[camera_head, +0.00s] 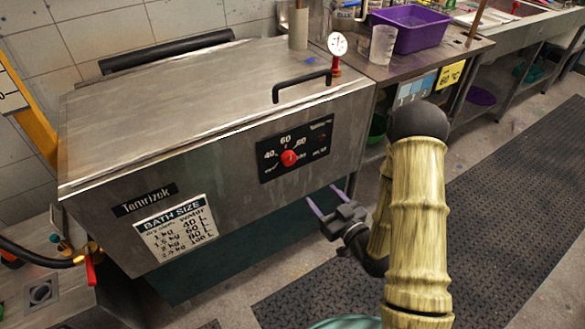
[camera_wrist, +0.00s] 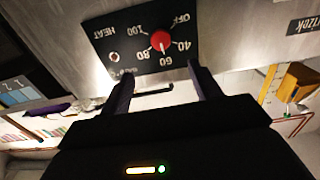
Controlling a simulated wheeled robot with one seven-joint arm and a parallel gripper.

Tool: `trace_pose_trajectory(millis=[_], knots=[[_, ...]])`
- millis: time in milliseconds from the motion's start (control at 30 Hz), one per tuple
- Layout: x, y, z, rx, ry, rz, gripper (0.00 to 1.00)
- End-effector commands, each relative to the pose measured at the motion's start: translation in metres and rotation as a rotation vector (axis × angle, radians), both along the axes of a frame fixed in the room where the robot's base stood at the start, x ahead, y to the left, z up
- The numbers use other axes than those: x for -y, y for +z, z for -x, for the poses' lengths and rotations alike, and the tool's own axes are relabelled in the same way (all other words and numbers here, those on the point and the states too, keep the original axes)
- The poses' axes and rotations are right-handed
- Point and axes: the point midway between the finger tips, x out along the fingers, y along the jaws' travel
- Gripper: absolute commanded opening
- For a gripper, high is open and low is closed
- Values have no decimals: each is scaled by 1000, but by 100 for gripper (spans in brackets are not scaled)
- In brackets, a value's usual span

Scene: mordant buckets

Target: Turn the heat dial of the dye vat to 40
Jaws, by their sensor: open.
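The dye vat (camera_head: 200,90) is a large grey metal box with a lid. Its black dial panel (camera_head: 318,143) is on the front face. The round red heat dial (camera_head: 289,157) sits on this panel, and it also shows in the wrist view (camera_wrist: 160,41), where the markings appear upside down. Its small pale mark seems to face about 60, but it is too small to be sure. My gripper (camera_head: 322,196) is open and empty, below and in front of the panel, apart from the dial. In the wrist view its fingers (camera_wrist: 160,72) are either side below the dial.
A bench with a purple tub (camera_head: 410,28) stands at right. The dark floor mat (camera_head: 500,200) is clear.

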Motion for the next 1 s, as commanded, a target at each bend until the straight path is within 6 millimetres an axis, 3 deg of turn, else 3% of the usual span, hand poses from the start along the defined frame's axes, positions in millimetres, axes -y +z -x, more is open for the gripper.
trace_pose_trajectory(millis=[400,1000], knots=[[-11,-2,-13,3,-2,-2,63],[-70,1,-103,1,-4,-3,63]])
